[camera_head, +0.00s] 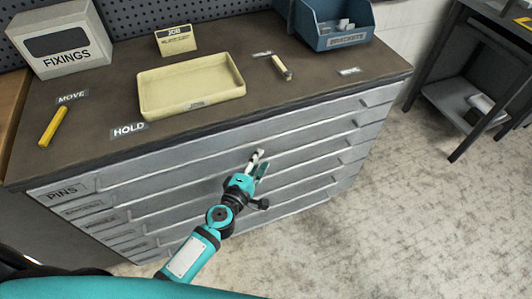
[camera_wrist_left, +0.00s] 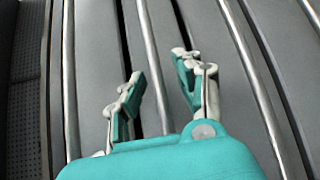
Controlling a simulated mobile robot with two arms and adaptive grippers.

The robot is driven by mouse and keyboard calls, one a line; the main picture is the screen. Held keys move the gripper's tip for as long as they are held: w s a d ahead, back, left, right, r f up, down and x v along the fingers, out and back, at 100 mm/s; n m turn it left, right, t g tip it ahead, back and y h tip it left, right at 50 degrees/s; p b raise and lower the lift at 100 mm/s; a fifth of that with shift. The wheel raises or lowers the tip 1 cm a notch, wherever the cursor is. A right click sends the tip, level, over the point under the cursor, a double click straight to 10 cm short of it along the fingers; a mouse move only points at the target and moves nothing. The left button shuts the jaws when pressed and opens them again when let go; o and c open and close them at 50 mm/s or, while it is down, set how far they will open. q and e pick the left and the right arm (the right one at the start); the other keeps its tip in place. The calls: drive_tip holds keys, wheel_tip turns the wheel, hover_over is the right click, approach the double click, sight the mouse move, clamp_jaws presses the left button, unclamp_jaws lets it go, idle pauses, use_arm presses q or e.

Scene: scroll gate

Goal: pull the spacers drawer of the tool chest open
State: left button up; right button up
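The grey tool chest (camera_head: 130,185) has several wide drawers stacked in its front, each with a long pale pull rail. The top drawer's label (camera_head: 64,193) reads PINS. The label below it (camera_head: 82,207) is too small to read surely, so I cannot tell which drawer is the spacers one. All drawers look closed. My left gripper (camera_head: 259,163) is in front of the upper drawers, right of the chest's middle. In the left wrist view its fingers (camera_wrist_left: 161,88) are apart, with a pale rail (camera_wrist_left: 152,60) running between them; contact cannot be told. My right gripper is not in view.
On the chest top are a cream tray (camera_head: 190,108), a FIXINGS box (camera_head: 62,40), a blue BRACKETS bin (camera_head: 345,42), a yellow stick (camera_head: 53,125) and a small pale cylinder (camera_head: 281,67). A dark side table (camera_head: 465,100) stands right. The floor (camera_head: 400,220) before the chest is clear.

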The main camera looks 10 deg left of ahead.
use_arm(q)
drive_tip(key=shift+w, duration=0.1)
clamp_jaws()
idle(0.5)
